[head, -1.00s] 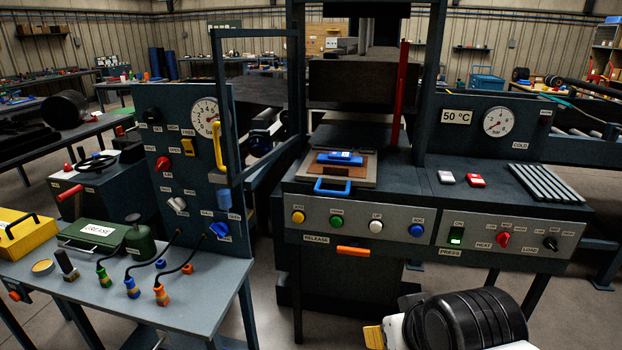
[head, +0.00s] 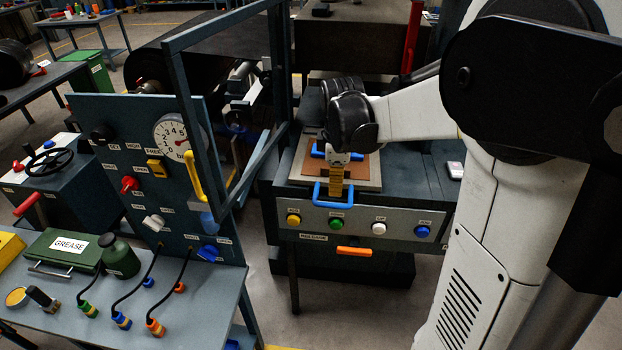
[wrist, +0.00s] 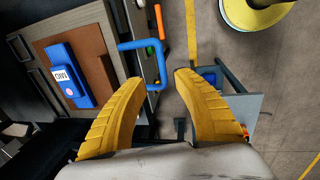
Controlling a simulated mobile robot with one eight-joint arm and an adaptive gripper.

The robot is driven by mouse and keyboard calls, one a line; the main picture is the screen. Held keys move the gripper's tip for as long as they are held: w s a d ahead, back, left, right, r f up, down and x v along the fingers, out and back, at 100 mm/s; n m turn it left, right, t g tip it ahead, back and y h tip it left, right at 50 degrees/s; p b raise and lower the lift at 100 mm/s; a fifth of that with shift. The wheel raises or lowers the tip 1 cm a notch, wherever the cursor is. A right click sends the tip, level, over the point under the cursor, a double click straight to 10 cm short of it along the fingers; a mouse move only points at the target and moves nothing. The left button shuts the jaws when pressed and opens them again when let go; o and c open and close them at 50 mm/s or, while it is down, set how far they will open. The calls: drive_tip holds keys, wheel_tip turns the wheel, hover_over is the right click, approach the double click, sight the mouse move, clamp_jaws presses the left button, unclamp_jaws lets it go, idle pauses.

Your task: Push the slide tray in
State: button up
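The slide tray (head: 371,180) is a pale plate with a brown sheet (head: 362,166) on it, sticking out at the front of the press. A blue block (wrist: 68,75) with a label reading MID lies on the sheet. The tray's blue U-shaped handle (head: 322,197) points out from its front edge. My gripper (head: 336,190), with yellow fingers, points down over the handle and partly hides the tray and block. In the wrist view the fingers (wrist: 159,77) are apart and empty, with the handle's outer bar (wrist: 158,65) showing between the tips. I cannot tell whether they touch it.
Below the tray is a panel with yellow, green, white and blue buttons (head: 337,225) and an orange handle (head: 354,252). An open guard frame (head: 181,130) stands to the left, beside the gauge panel (head: 105,128). A bench (head: 215,290) with hoses is at lower left.

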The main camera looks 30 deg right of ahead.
sight(335, 204)
drive_tip(key=f+b, duration=0.1)
drive_tip(key=f, duration=0.2)
drive_tip(key=f+b, duration=0.1)
drive_tip(key=f, duration=0.2)
drive_tip(key=w+d+f, duration=0.1)
drive_tip(key=f, duration=0.2)
drive_tip(key=shift+w+f+b, duration=0.1)
drive_tip(key=shift+f+b, duration=0.2)
drive_tip(key=shift+b, duration=0.1)
drive_tip(key=shift+c, duration=0.4)
clamp_jaws()
